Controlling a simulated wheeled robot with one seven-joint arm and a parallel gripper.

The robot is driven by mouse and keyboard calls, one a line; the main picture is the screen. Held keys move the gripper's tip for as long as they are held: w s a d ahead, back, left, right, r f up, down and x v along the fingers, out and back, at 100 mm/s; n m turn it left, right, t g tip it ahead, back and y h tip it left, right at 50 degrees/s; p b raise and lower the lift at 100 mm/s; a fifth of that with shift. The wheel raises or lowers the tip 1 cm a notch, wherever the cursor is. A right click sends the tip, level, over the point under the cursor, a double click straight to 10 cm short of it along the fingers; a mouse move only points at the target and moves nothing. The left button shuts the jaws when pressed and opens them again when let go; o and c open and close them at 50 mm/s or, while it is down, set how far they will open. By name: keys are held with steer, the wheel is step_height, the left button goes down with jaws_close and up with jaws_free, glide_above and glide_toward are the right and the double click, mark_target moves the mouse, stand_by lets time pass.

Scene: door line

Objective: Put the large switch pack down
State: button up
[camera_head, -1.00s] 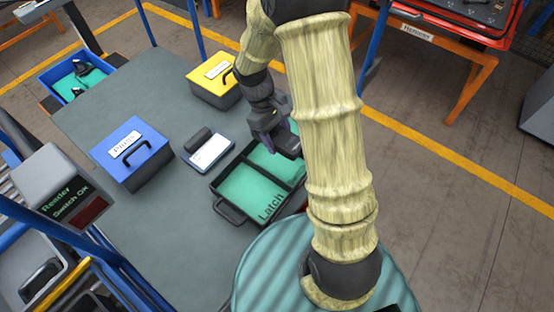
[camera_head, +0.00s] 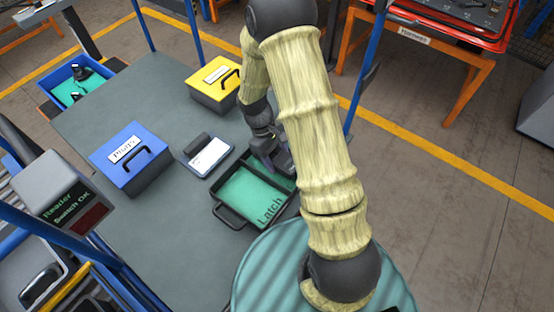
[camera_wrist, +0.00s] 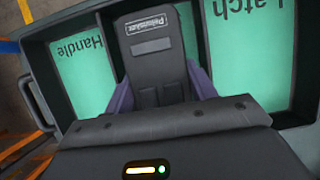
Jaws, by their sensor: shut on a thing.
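The large switch pack (camera_wrist: 155,50) is a dark grey block with a white label, seen in the wrist view. My gripper (camera_wrist: 161,88) is shut on it, with a purple finger on each side. The black tray (camera_head: 232,222) with green lining lies below, marked "Latch" and "Handle". In the wrist view the pack covers the middle of the tray (camera_wrist: 46,92), between the two marked areas. I cannot tell whether it touches the tray floor. In the head view my gripper (camera_head: 281,162) is low at the tray's far right part, and my arm hides much of that part.
A blue box (camera_head: 150,176) and a yellow box (camera_head: 211,97), both with handles, stand on the grey table. A small device with a white screen (camera_head: 209,155) lies left of the tray. A reader (camera_head: 62,200) stands at the left.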

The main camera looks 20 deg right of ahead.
mark_target(277, 164)
steer(key=shift+f, duration=1)
steer(key=shift+f, duration=0.3)
steer(key=o, duration=0.7)
steer(key=shift+s, duration=0.1)
steer(key=shift+o, duration=0.4)
steer(key=shift+f, duration=0.1)
steer(key=shift+s+f, duration=0.1)
steer(key=b+v, duration=0.1)
steer(key=v, duration=1.2)
steer(key=shift+d, duration=0.15)
